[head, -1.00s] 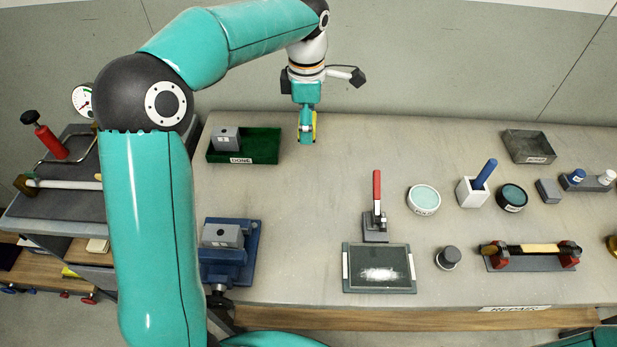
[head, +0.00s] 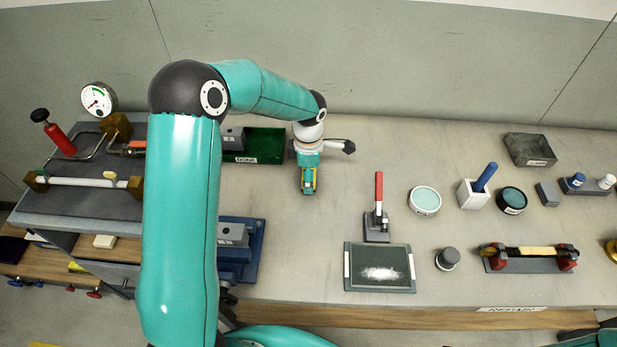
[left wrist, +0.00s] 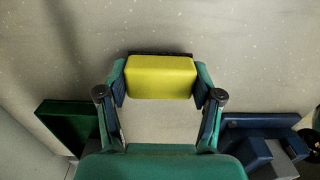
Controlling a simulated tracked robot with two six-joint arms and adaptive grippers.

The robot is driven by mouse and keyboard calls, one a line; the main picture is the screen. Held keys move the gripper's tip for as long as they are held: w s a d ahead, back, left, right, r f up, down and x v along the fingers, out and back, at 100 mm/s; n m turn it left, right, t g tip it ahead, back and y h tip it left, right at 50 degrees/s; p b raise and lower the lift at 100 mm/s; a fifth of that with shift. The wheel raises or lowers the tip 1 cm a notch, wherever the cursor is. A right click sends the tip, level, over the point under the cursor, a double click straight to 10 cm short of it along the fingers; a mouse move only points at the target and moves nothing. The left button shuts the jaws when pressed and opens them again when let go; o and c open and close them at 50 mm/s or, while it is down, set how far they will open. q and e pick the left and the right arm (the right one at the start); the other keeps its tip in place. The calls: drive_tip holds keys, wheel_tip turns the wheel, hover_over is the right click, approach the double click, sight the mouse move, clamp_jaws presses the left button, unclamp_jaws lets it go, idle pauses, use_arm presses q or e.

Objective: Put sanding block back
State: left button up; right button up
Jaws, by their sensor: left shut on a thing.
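My left gripper (head: 308,190) is shut on the sanding block (left wrist: 160,77), a yellow block with a dark edge along its far side. The left wrist view shows the block between the two fingertips. In the head view the gripper points down over the bare bench, right of the green tray, and mostly hides the block. I cannot tell the gap between block and bench. My right gripper is not in view.
A green DONE tray (head: 262,147) holds a grey block (head: 233,138). A blue vise (head: 253,250) with another grey block stands nearer. A toggle clamp (head: 378,215) and a dark plate with white powder (head: 380,250) stand to the right. The bench between is clear.

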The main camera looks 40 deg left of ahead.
use_arm(q)
drive_tip(key=shift+f, duration=0.9)
drive_tip(key=shift+f, duration=0.2)
drive_tip(key=o, duration=1.1)
drive_tip(key=shift+r, duration=0.1)
